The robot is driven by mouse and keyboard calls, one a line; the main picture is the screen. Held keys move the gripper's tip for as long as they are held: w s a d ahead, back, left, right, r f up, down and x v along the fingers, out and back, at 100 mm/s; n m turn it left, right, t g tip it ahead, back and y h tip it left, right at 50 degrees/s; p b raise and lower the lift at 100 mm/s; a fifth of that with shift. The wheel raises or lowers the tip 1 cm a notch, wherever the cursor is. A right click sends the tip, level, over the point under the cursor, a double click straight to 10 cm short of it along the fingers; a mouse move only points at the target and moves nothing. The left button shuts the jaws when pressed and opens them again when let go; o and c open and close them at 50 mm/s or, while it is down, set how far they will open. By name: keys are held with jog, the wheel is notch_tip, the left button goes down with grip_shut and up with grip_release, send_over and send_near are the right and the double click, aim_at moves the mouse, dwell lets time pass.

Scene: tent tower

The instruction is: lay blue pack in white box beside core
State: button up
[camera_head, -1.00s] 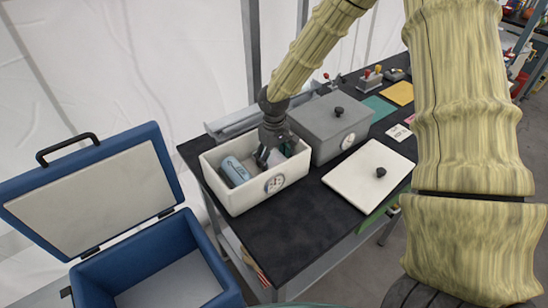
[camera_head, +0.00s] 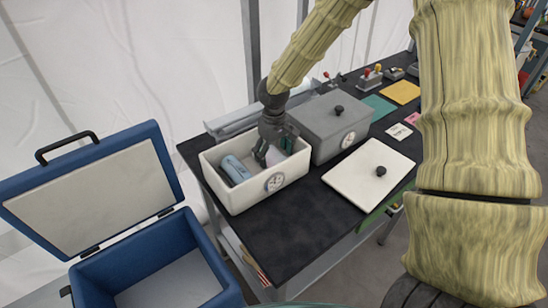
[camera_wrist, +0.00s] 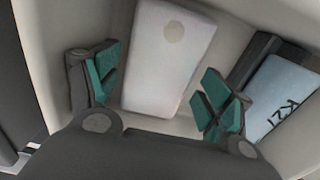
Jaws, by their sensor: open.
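The white box (camera_head: 226,199) stands open on the black table in the head view. A light blue labelled cylinder (camera_head: 236,170), seemingly the core, lies in its left part. It shows at the right of the wrist view (camera_wrist: 282,92), with dark end and lettering. A pale, whitish slab with a round spot (camera_wrist: 165,55), seemingly the pack though it looks hardly blue, lies in the box beside the cylinder, with a gap between. My gripper (camera_head: 274,155) reaches down into the box. Its green-padded fingers (camera_wrist: 160,92) are open, one on each side of the slab's near end.
A grey lidded box (camera_head: 330,125) stands close to the right of the white box. A white lid with a black knob (camera_head: 355,185) lies flat in front of it. An open blue cooler (camera_head: 205,240) is at lower left. The table's front is clear.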

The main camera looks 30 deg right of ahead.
aim_at(274, 159)
notch_tip(274, 159, up, 10)
jog(key=b, duration=0.1)
jog(key=shift+r, duration=0.15)
dwell(1.6)
